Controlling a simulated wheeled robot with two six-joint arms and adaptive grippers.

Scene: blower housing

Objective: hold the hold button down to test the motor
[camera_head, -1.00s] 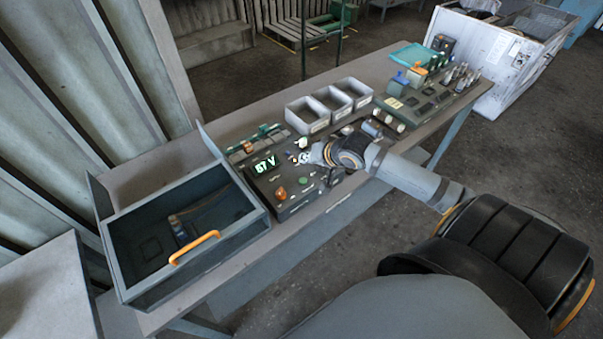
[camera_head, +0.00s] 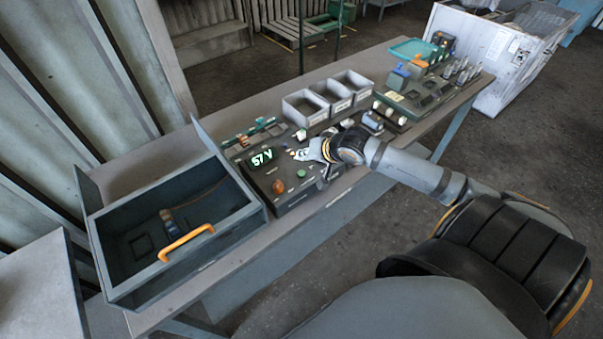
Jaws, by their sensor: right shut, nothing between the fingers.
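A dark control panel (camera_head: 293,200) sits on the bench. It has a lit green voltage display (camera_head: 261,157), a large orange knob (camera_head: 278,187) and a round green button (camera_head: 301,173). I cannot read any label that names the hold button. My right gripper (camera_head: 299,154) reaches in from the right over the panel. Its fingers are shut and empty, just right of the display and above the green button in the picture. The fingers hide part of the panel, and I cannot tell whether they touch it. My left gripper is out of view.
An open grey box (camera_head: 125,290) with an orange handle (camera_head: 186,243) stands left of the panel. Several grey bins (camera_head: 306,108) stand behind my right gripper. A rack of small parts (camera_head: 425,95) and a teal tray (camera_head: 412,50) lie farther right on the bench.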

